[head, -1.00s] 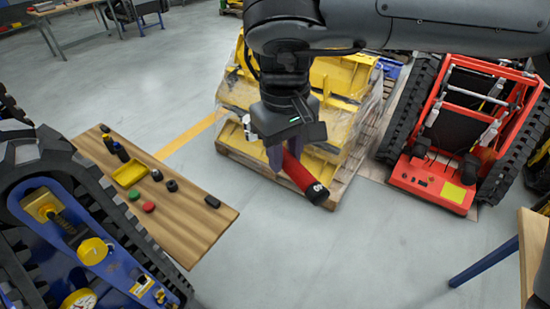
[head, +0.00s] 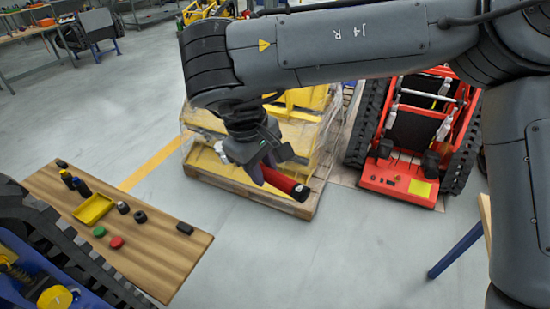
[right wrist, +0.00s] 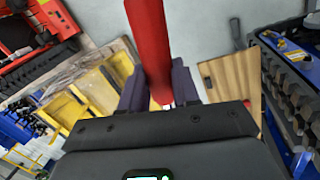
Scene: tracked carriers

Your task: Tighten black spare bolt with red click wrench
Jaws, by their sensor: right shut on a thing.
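My right gripper (head: 257,173) is shut on the red click wrench (head: 278,180), held in the air in front of the yellow parts on the pallet. The wrench is a red bar with a dark end, pointing right and slightly down in the head view. In the right wrist view the red shaft (right wrist: 149,45) runs up between the two fingers (right wrist: 160,88). Small black pieces lie on the wooden table, among them a round one (head: 140,216) and a flat one (head: 185,228); I cannot tell which, if any, is the black spare bolt. My left gripper is out of view.
The wooden table (head: 165,254) also holds a yellow tray (head: 94,208), green and red caps, and small bottles. A blue tracked carrier (head: 25,270) stands at the lower left, a red one (head: 398,182) at the right. Grey floor between is clear.

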